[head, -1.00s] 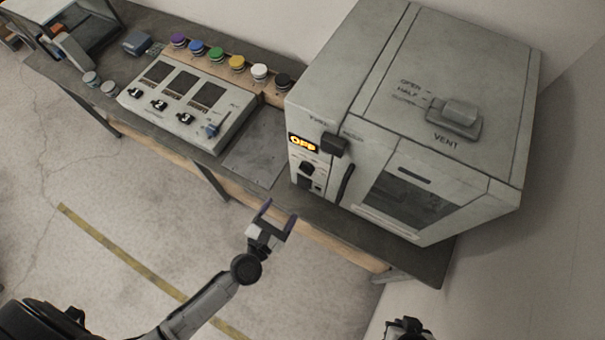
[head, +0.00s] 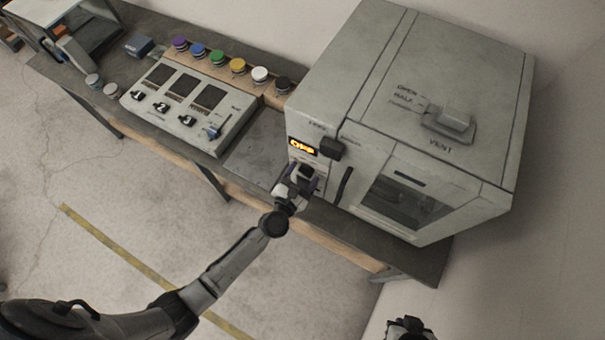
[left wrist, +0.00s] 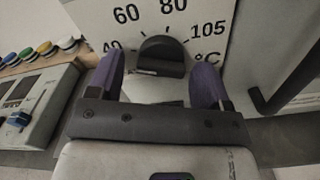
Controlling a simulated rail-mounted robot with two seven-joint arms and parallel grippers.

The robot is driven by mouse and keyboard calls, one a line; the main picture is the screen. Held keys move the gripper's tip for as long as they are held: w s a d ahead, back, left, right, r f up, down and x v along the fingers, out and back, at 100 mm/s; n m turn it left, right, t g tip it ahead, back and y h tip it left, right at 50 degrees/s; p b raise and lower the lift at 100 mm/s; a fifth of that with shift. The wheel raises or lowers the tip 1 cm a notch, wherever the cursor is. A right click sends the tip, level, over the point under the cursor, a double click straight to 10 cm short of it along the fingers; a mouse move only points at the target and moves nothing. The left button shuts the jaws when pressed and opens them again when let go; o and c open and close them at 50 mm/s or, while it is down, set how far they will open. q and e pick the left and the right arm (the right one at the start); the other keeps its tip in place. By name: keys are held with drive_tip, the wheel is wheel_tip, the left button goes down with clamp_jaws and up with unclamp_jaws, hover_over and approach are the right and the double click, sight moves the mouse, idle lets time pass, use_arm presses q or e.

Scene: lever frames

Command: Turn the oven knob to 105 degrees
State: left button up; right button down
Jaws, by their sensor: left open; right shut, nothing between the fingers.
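The oven (head: 400,110) is a large grey box on the bench, with a lit orange display (head: 303,147) on its front; its text looks like OFF. In the left wrist view the dark oven knob (left wrist: 163,50) sits below a printed scale with 40, 60, 80 and 105. A pale mark shows at its lower left; I cannot tell its exact setting. My left gripper (head: 302,178) is open at the oven front, its purple fingers (left wrist: 165,75) on either side of the knob, contact unclear. It mostly hides the knob in the head view. My right gripper (head: 408,327) is shut and empty at the bottom edge.
A dark door handle (head: 344,186) stands out right of the knob, and a dark block (head: 333,148) juts out above it. A control panel (head: 190,105) and several coloured buttons stand left on the bench. A vent slider (head: 452,120) is on the oven top.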

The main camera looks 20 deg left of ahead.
use_arm(q)
drive_tip(key=shift+c, duration=0.5)
drive_tip(key=c, duration=0.8)
